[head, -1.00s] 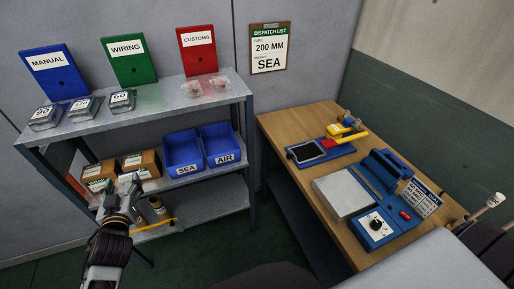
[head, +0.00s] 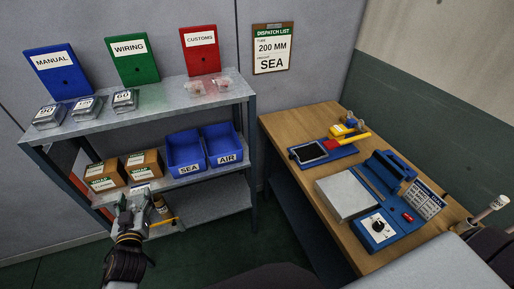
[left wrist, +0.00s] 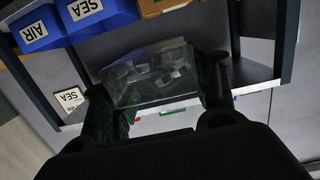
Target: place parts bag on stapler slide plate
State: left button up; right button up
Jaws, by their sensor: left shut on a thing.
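My left gripper (head: 131,203) is in front of the left part of the shelf rack, near its middle shelf. In the left wrist view its two fingers (left wrist: 160,98) are shut on a clear parts bag (left wrist: 150,72) with several grey pieces inside. In the head view the bag is hard to make out at the fingertips. A flat light grey plate (head: 346,196), which looks like the stapler slide plate, lies on the wooden table beside a blue device with a dial (head: 377,226). The plate is bare and far to the right of my left gripper. My right gripper is not in view.
The rack (head: 180,108) holds clear packs, cartons (head: 104,176) and blue SEA (head: 185,153) and AIR (head: 222,145) bins. A tablet (head: 310,151) and yellow tool (head: 340,129) are on the table (head: 285,124). Floor shows between rack and table.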

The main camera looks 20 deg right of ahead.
aim_at(309, 153)
jog(key=i+j+z, duration=0.15)
jog(key=z, duration=0.3)
jog(key=i+j+z, duration=0.1)
jog(key=z, duration=0.35)
jog(key=j+z, duration=0.3)
jog(key=z, duration=0.2)
jog(key=j+z, duration=0.25)
jog(key=z, duration=0.2)
jog(key=j+z, duration=0.3)
jog(key=z, duration=0.15)
